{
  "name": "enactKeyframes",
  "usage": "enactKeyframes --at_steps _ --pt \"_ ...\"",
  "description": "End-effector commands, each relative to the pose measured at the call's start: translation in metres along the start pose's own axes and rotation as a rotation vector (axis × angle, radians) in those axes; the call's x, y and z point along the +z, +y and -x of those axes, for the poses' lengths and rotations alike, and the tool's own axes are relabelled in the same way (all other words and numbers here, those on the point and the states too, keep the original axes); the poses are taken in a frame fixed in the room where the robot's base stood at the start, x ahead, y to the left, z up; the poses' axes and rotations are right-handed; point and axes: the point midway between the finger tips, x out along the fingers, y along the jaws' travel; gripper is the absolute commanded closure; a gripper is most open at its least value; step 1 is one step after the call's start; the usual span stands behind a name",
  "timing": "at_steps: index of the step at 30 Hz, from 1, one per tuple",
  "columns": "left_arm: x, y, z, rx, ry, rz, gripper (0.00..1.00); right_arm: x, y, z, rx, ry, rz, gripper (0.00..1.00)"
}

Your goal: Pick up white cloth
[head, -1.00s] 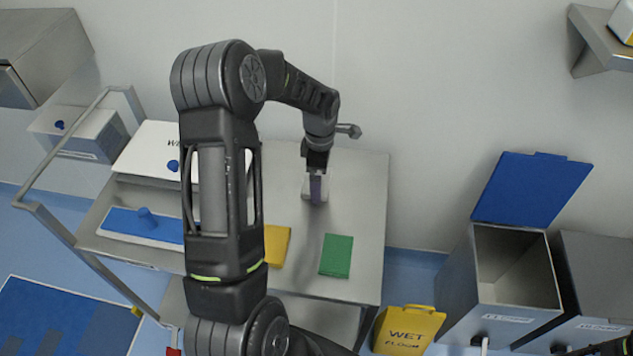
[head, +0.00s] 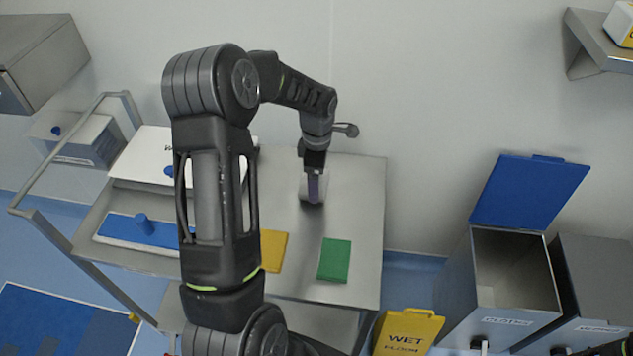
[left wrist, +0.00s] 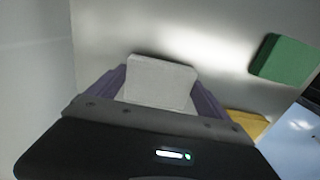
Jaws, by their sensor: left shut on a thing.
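The white cloth (left wrist: 160,82) shows in the left wrist view as a light grey-white folded block between the two purple fingers of my left gripper (left wrist: 160,92). My left gripper is shut on it. In the head view, my left gripper (head: 313,188) points down at the back of the steel cart top, and a small pale part of the cloth (head: 305,189) shows beside the fingers. I cannot tell whether the cloth touches the cart top. My right gripper is not clearly in view; only a dark arm part shows at the bottom right corner.
A yellow cloth (head: 272,250) and a green cloth (head: 335,260) lie on the cart top (head: 358,200). A tray with a blue-handled tool (head: 146,229) is on the left. A steel bin with a raised blue lid (head: 528,192) and a yellow wet-floor sign (head: 407,331) stand right.

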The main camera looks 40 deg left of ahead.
Motion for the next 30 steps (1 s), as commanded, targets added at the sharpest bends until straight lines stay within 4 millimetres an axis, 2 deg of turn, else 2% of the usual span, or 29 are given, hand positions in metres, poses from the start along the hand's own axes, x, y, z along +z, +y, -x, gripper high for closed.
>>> enactKeyframes --at_steps 9,13,18,30 --pt "0.000 0.001 0.059 0.005 -0.002 0.000 0.49 -0.002 0.003 -0.012 -0.004 0.003 0.003 1.00" --pt "0.000 0.000 0.077 0.003 -0.001 0.000 0.49 -0.002 0.004 -0.013 -0.005 0.004 0.003 1.00" --pt "0.000 0.000 0.086 0.001 -0.001 0.000 0.49 -0.002 0.004 -0.014 -0.005 0.004 0.004 1.00" --pt "0.000 0.000 0.086 0.000 -0.001 0.000 0.49 -0.002 0.004 -0.013 -0.005 0.004 0.003 1.00"
